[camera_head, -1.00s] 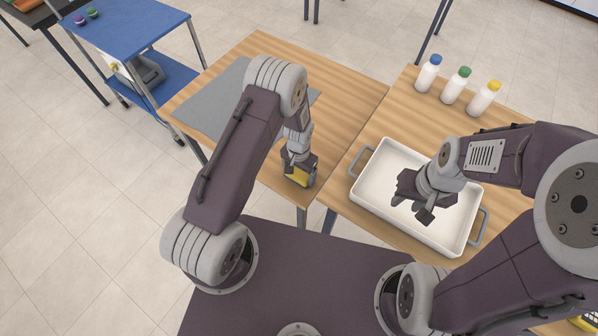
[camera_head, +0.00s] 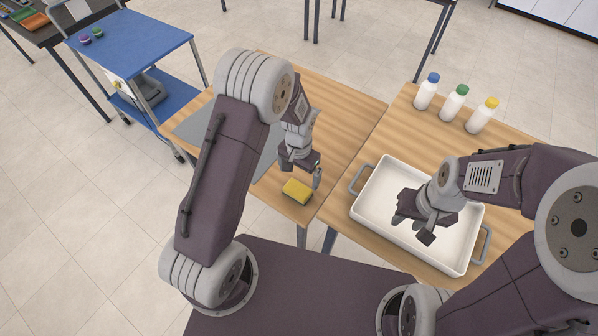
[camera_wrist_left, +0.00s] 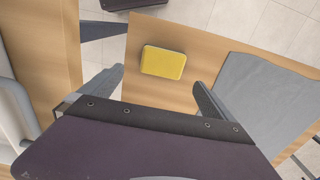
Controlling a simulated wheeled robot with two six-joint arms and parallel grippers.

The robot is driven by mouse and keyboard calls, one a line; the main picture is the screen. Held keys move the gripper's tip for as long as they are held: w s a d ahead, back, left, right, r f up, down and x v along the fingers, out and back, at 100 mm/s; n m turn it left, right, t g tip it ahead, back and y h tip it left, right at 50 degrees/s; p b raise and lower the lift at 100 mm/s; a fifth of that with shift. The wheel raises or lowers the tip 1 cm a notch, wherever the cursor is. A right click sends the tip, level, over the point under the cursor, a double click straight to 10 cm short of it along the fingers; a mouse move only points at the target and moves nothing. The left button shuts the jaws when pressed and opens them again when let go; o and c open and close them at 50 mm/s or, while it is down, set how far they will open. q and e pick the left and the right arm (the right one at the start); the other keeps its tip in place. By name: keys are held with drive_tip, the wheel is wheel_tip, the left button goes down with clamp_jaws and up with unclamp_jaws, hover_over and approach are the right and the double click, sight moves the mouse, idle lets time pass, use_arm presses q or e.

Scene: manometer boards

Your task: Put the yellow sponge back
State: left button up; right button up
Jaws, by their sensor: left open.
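The yellow sponge (camera_head: 297,191) lies flat on the wooden table near its front edge. It also shows in the left wrist view (camera_wrist_left: 163,62), ahead of and between the fingers. My left gripper (camera_head: 302,172) is open and empty, just behind and above the sponge, apart from it. Its two spread fingers show in the left wrist view (camera_wrist_left: 155,92). My right gripper (camera_head: 412,225) hangs over the white tray (camera_head: 378,205); its fingers look spread and nothing shows between them.
A grey mat (camera_head: 200,125) lies on the left table, partly behind my left arm. Three white bottles with blue, green and yellow caps (camera_head: 455,102) stand at the back of the right table. A blue cart (camera_head: 130,42) stands at the far left.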

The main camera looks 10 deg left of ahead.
use_arm(q)
drive_tip(key=s+a+r+n+t, duration=0.1)
drive_tip(key=s+a+r+n, duration=0.3)
drive_tip(key=s+r, duration=0.7)
drive_tip(key=shift+s+a+r, duration=0.15)
drive_tip(key=shift+s+a, duration=0.75)
drive_tip(key=shift+s, duration=0.1)
